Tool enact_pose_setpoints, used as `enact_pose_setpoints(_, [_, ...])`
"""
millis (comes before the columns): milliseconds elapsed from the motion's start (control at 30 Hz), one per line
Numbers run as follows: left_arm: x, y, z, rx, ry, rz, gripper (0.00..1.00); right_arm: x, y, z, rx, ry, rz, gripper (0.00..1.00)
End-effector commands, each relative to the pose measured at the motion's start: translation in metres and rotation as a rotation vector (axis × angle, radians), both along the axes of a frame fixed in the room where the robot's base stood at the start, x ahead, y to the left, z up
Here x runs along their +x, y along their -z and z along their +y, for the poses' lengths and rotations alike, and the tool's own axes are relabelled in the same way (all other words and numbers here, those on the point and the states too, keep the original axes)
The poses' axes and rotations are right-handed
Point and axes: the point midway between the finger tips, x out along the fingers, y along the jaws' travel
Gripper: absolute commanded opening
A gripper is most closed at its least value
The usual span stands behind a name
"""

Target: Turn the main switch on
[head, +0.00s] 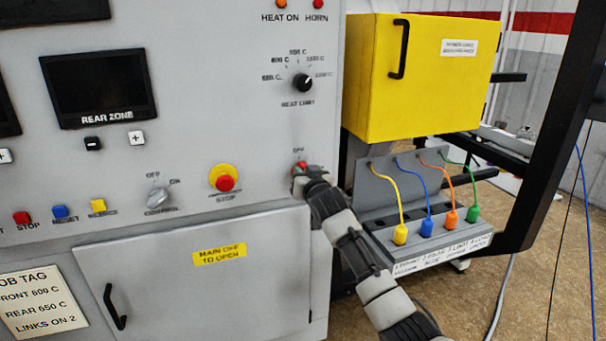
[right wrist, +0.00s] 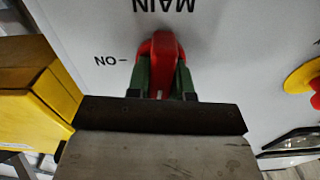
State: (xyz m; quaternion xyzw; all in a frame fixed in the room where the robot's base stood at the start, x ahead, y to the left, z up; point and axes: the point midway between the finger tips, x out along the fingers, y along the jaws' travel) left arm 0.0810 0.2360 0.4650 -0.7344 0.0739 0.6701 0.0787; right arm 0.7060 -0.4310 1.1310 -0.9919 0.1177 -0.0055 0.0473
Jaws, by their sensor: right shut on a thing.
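The main switch is a red rotary handle (head: 300,165) on the grey panel, below a small OFF label in the head view. In the right wrist view, which is upside down, the red handle (right wrist: 160,50) sits below the inverted word MAIN, with an ON mark to its left. The handle lies along the picture's up-down line, its white mark at the lower end, not toward ON. My right gripper (right wrist: 160,80) has green fingers on both sides of the handle, shut on it. In the head view my right gripper (head: 299,170) covers part of the switch. My left gripper is not in view.
A red stop button (head: 225,183) on a yellow base and a grey control knob (head: 158,196) are left of the switch. A grey door (head: 190,285) is below. A yellow box (head: 425,80) and a rack with coloured plugs (head: 440,248) stand right of the arm.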

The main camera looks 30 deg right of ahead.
Motion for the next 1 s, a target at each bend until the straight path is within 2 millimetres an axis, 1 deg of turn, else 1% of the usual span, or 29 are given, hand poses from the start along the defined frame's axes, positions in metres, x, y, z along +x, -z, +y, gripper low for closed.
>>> enact_pose_setpoints(167, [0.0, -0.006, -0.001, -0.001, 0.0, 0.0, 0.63, 0.0, -0.001, 0.0, 0.132, -0.001, -0.031, 0.0])
enact_pose_setpoints(1000, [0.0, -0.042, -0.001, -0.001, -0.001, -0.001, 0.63, -0.001, 0.001, -0.005, 0.906, 0.001, -0.218, 0.0])
